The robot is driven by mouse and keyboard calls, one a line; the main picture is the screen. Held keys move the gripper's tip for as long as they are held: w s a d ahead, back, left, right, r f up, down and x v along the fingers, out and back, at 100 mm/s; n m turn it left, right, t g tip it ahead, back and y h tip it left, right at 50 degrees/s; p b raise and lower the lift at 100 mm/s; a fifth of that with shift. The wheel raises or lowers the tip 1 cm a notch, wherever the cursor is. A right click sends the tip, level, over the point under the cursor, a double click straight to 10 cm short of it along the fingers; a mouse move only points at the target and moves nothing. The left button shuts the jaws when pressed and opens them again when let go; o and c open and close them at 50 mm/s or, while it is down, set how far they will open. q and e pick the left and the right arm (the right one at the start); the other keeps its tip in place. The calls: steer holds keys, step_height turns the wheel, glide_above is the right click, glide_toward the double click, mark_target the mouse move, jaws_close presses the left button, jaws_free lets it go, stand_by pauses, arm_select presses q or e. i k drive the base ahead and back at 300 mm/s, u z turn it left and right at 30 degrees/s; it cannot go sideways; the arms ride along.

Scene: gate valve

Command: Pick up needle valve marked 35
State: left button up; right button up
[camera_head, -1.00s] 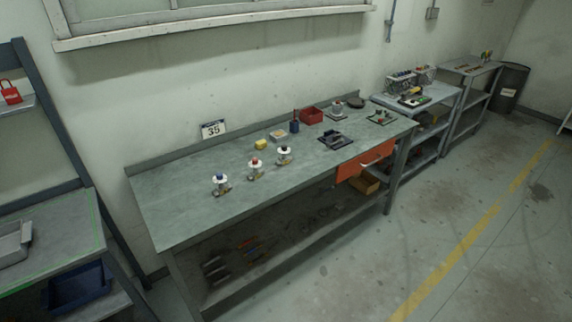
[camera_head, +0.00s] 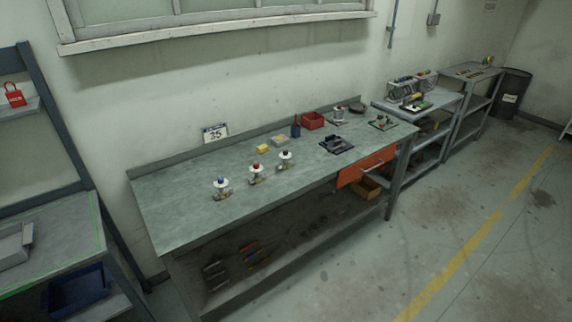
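Three small valves stand in a row on the grey-green workbench (camera_head: 180,205). Each has a white round collar and a brassy body. A sign reading 35 (camera_head: 215,134) stands at the back edge of the bench, behind the valves. Any markings on the valves are too small to read. Neither of my grippers is in view.
A yellow block (camera_head: 262,148), a red bin (camera_head: 313,121) and a dark tray (camera_head: 337,145) sit further along the bench. Shelving with a blue bin (camera_head: 79,289) is at left. The floor at right is clear.

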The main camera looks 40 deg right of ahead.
mark_target(285, 163)
steer(key=k, duration=0.5)
steer(key=z, duration=1)
steer(key=i, duration=0.65)
steer(key=z, duration=0.65)
steer(key=i, duration=1.45)
steer(key=u, duration=0.65)
